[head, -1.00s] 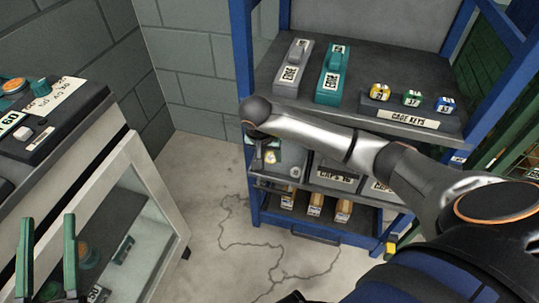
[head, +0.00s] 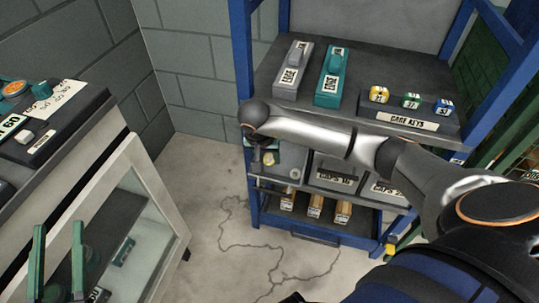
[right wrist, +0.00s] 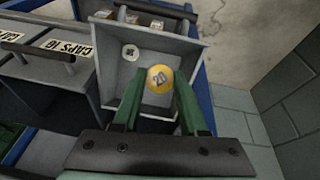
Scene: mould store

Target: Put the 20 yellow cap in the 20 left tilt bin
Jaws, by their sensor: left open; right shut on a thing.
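The yellow cap (right wrist: 159,78), marked 20, is between the green fingers of my right gripper (right wrist: 160,82), which is shut on it. It shows over the opening of a grey tilted-out bin (right wrist: 113,78); I cannot tell whether it is above the rim or just inside. In the head view the yellow cap (head: 269,158) is small below my right wrist, by the open bin at the left end of the shelf. The bin's own label is not visible. My left gripper (head: 59,228) is open and empty at the lower left, in front of the glass-doored cabinet.
A small pale cap (right wrist: 130,53) lies in the open bin. Shut bins labelled CAPS (right wrist: 72,48) stand beside it. Above, the rack shelf (head: 300,100) carries two blocks and yellow, green and blue key pieces. The cabinet (head: 150,190) stands left; floor between is clear.

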